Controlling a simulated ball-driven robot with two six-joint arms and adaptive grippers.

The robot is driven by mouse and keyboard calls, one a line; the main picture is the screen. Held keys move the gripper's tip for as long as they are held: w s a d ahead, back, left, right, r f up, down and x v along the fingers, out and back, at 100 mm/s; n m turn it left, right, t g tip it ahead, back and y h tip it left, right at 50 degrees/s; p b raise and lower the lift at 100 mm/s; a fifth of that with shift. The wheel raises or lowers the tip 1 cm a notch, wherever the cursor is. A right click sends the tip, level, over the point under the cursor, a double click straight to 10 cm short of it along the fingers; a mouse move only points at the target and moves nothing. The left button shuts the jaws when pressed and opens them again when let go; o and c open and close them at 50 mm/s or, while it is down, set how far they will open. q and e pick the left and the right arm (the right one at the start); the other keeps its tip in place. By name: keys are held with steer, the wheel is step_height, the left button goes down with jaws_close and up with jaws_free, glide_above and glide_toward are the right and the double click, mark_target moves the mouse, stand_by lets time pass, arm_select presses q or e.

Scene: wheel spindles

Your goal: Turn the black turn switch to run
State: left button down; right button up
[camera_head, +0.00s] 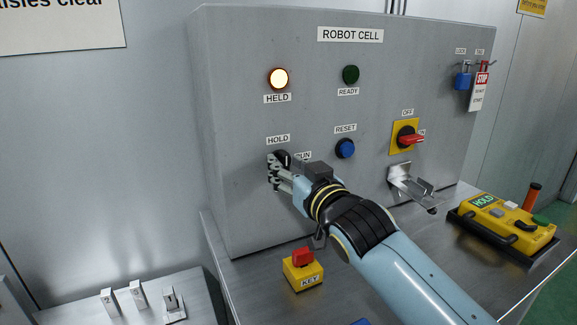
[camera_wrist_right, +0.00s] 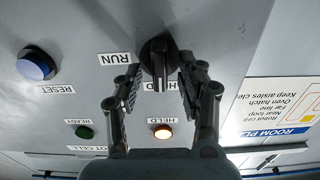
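The black turn switch (camera_wrist_right: 158,56) shows in the right wrist view, which is upside down. Its grip bar points toward the HOLD label, and the RUN label (camera_wrist_right: 119,59) is to its side. My right gripper (camera_wrist_right: 160,72) is open, with one finger on each side of the switch and gaps visible between fingers and knob. In the head view my right gripper (camera_head: 271,172) is at the panel below the HOLD label (camera_head: 278,139) and largely hides the switch (camera_head: 283,156). The HELD lamp (camera_head: 278,78) is lit; the READY lamp (camera_head: 351,74) is dark green. My left gripper is not in view.
The blue RESET button (camera_head: 345,148), red OFF-labelled switch (camera_head: 410,139) and metal bracket (camera_head: 413,186) are right of my gripper. A yellow KEY box (camera_head: 303,270) and a yellow HOLD pendant (camera_head: 507,220) are on the shelf. A blue padlock (camera_head: 463,79) and red tag hang at upper right.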

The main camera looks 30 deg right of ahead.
steer(key=c, duration=0.4)
jaws_close()
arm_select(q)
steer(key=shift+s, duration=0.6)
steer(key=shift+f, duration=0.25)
arm_select(e)
steer(key=shift+f+m+b, duration=0.15)
steer(key=shift+m+b, duration=0.7)
steer(key=shift+m, duration=0.25)
steer(key=m+b, duration=0.2)
steer(key=m, duration=0.1)
steer(key=shift+d, duration=0.15)
steer(key=m+b, duration=0.2)
steer(key=m, duration=0.4)
steer(key=shift+d+m, duration=0.1)
steer(key=shift+m, duration=0.3)
arm_select(q)
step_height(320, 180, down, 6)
steer(key=b, duration=0.1)
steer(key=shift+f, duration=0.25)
arm_select(e)
steer(key=m, duration=0.5)
steer(key=shift+f+m, duration=0.15)
steer(key=shift+m, duration=0.25)
